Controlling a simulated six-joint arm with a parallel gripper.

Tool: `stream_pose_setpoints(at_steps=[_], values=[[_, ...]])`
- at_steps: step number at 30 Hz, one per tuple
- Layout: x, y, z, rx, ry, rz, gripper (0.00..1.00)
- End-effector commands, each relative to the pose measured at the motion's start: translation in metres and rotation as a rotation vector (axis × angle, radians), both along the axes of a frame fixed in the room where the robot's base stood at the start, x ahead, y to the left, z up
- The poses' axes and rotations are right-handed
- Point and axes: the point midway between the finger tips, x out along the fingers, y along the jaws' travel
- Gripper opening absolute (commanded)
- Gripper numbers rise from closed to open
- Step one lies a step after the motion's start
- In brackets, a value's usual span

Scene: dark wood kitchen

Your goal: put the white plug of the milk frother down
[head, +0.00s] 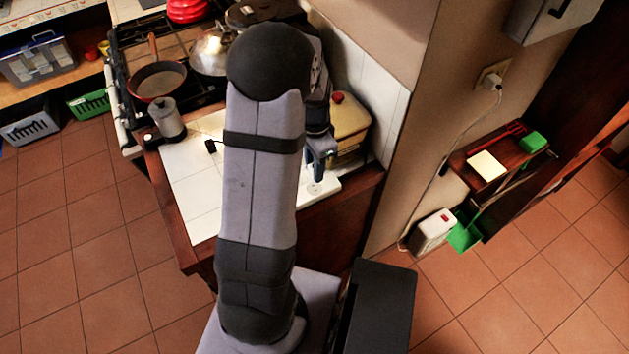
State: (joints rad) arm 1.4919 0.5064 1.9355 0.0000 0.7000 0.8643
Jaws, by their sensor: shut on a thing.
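My gripper (319,166) is shut above the right end of the white counter, pointing down. It holds a small thing between its fingers, which I take to be the white plug; the fingers mostly hide it, and I cannot make out its shape. A white flat piece (326,190) with a small round mark lies just below the fingertips. I cannot tell whether the held thing touches it. A grey cylinder (167,120), possibly the milk frother, stands at the counter's left back corner by the stove. My arm hides the middle of the counter.
A small black piece (211,146) with a dark cord lies on the white tiled counter (190,185). A yellowish box (349,118) with a red knob stands behind my gripper by the wall. The stove with a pan (160,82) is at back left. The counter's front left is clear.

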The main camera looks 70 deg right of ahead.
Motion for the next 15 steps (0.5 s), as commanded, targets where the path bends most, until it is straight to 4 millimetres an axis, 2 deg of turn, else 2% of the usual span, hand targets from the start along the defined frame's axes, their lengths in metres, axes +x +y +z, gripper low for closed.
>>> stream_pose_setpoints(at_steps=[11,15], values=[[0.0004,-0.0005,0.0007,-0.001,-0.001,0.000,0.00],[0.0066,-0.0065,-0.0006,-0.004,-0.001,0.002,0.00]])
